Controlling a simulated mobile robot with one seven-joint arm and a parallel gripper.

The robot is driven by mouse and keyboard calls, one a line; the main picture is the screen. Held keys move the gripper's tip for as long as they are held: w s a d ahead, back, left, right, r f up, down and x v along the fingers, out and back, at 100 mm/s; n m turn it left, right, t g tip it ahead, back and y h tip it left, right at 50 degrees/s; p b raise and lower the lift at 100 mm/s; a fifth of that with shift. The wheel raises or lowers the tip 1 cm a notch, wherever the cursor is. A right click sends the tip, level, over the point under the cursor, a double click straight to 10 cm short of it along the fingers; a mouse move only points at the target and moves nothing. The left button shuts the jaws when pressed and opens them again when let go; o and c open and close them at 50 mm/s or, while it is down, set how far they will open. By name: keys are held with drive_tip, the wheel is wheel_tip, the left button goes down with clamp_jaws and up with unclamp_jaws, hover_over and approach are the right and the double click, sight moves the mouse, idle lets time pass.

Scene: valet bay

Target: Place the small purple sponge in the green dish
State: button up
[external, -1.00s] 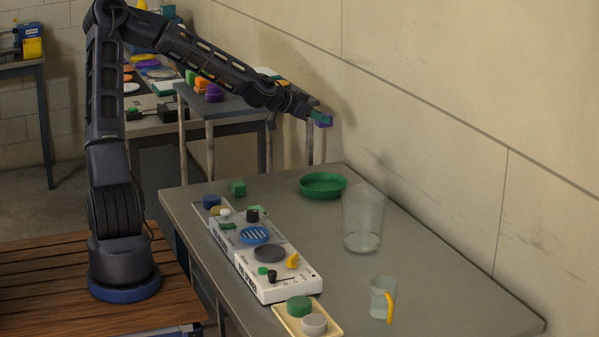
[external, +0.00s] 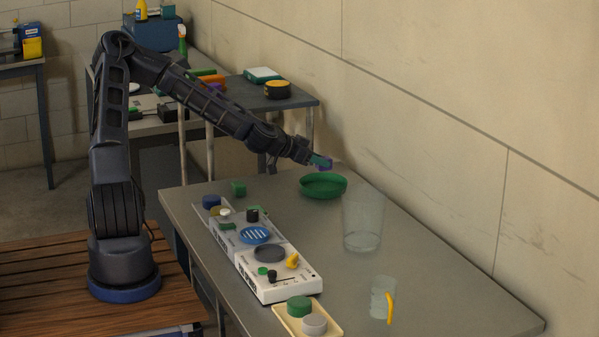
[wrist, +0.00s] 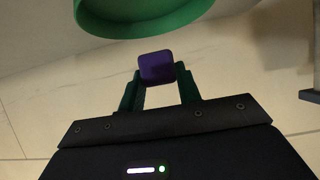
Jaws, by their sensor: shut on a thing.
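The small purple sponge (external: 325,165) is between the fingers of my gripper (external: 318,161), which is shut on it. The sponge (wrist: 157,67) also shows in the wrist view, between the two green fingers of my gripper (wrist: 158,84). The green dish (external: 323,189) is a shallow round dish at the far end of the table by the wall. The sponge is held just above the dish's far part in the external view. In the wrist view the dish (wrist: 120,28) fills the top, close to the sponge. The exact gap between them cannot be told.
A tall clear container (external: 362,220) stands in front of the dish. A small green cube (external: 238,188) lies to its left. A white panel (external: 285,285) with several knobs, a cream tray (external: 335,327) and a clear jug (external: 380,300) are nearer. The table's right side is mostly bare.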

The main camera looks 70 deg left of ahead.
drive_tip(key=shift+f, duration=3.1)
drive_tip(key=shift+f, duration=0.15)
drive_tip(key=o, duration=1.2)
